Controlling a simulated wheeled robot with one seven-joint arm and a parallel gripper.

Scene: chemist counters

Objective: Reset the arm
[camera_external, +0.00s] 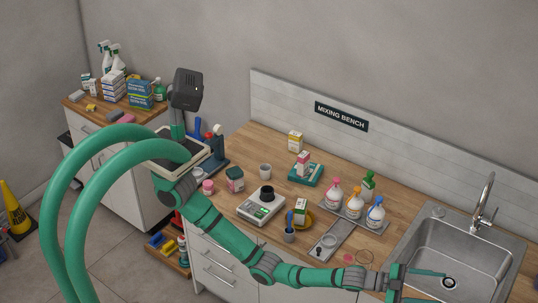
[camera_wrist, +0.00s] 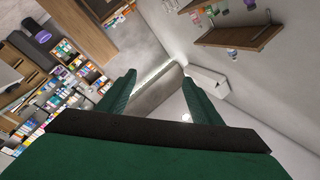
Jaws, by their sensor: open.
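My green arm reaches across the front of the mixing bench in the external view. My gripper (camera_external: 428,286) is at the lower right, in front of and partly over the sink (camera_external: 425,258). Its fingers are apart and hold nothing. In the wrist view my gripper (camera_wrist: 156,80) shows two separated green fingers with nothing between them. The wrist camera looks away from the bench at a tilted view of the room. The end of the lower finger is near the bottom edge of the external view.
The tap (camera_external: 485,200) rises behind the sink. Stocked shelves (camera_wrist: 65,75) show in the wrist view.

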